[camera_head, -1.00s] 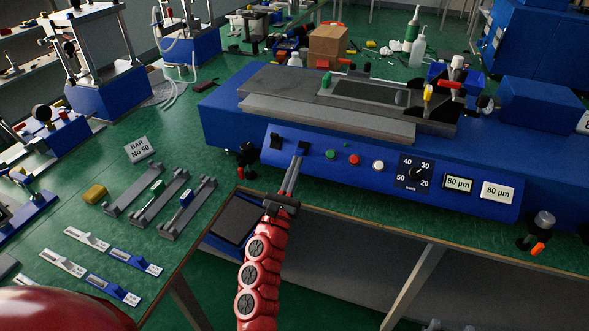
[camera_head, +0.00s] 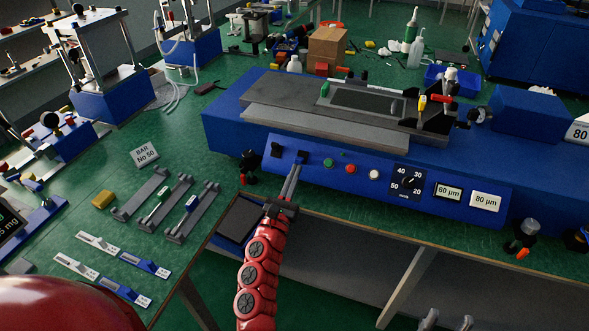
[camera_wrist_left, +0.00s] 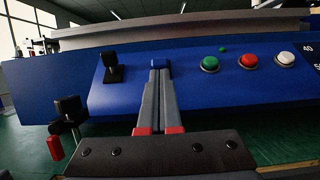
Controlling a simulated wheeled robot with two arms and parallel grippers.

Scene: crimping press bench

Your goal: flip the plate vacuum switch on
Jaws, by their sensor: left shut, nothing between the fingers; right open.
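The blue machine's front panel (camera_head: 390,185) carries two black toggle switches at its left end. The left switch (camera_head: 276,150) stands clear and also shows in the left wrist view (camera_wrist_left: 113,68). The right switch (camera_head: 302,157) is just beyond my left gripper's fingertips. In the left wrist view it is mostly hidden behind them. My left gripper (camera_head: 295,168) is shut and empty, its tips (camera_wrist_left: 160,72) at or very near the right switch; contact cannot be told. No label shows which switch is the plate vacuum. My right gripper (camera_head: 447,321) is open at the bottom edge, partly out of view.
Green (camera_head: 328,163), red (camera_head: 345,168) and white (camera_head: 374,174) buttons and a dial (camera_head: 407,182) lie right of the switches. A black knob on a post (camera_wrist_left: 68,110) stands left of my fingers. Grey bar holders (camera_head: 140,193) lie on the bench at left.

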